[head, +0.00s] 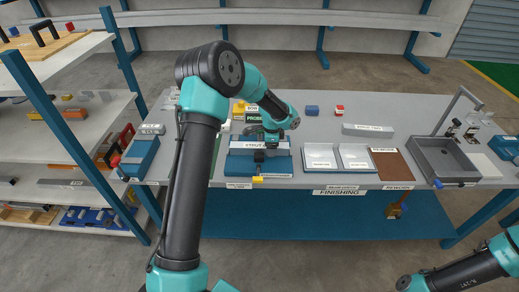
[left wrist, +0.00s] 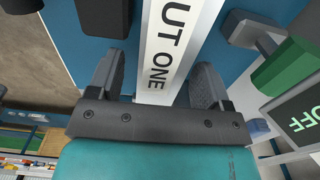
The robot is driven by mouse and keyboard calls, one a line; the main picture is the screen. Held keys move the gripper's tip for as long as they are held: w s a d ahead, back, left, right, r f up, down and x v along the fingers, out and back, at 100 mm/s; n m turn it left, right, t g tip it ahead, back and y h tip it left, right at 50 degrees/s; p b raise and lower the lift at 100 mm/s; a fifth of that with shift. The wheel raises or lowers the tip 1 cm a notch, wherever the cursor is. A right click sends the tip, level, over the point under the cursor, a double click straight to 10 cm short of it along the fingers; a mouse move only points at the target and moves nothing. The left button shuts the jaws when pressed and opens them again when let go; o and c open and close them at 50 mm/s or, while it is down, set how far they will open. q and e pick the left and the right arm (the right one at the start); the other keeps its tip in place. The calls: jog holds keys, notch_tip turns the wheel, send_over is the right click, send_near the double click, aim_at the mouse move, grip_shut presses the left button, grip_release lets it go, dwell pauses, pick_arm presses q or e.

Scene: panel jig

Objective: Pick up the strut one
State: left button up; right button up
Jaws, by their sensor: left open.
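Strut one is a long white bar (left wrist: 172,40) in the left wrist view, with "UT ONE" readable on its face. In the head view the strut (head: 243,144) lies on a blue jig (head: 235,165) at the middle-left of the bench, partly hidden by my left arm. My left gripper (left wrist: 158,78) is open, with one dark finger on each side of the strut and visible gaps beside it. In the head view my left gripper (head: 262,154) is over the jig and small. My right gripper is out of the picture; only part of that arm shows at bottom right.
A light labelled bar (head: 367,130) lies on the bench to the right. White trays (head: 320,157), a brown rework mat (head: 391,165) and a grey basin (head: 443,158) stand along it. A blue block (head: 312,110) sits behind. A green-and-black OFF switch box (left wrist: 290,75) is close right of my left gripper.

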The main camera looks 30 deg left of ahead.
pick_arm(q)
jog(key=shift+c, duration=0.3)
jog(key=c, duration=1.2)
jog(key=shift+r, duration=0.15)
notch_tip(320, 180, up, 10)
jog(key=shift+f, duration=0.1)
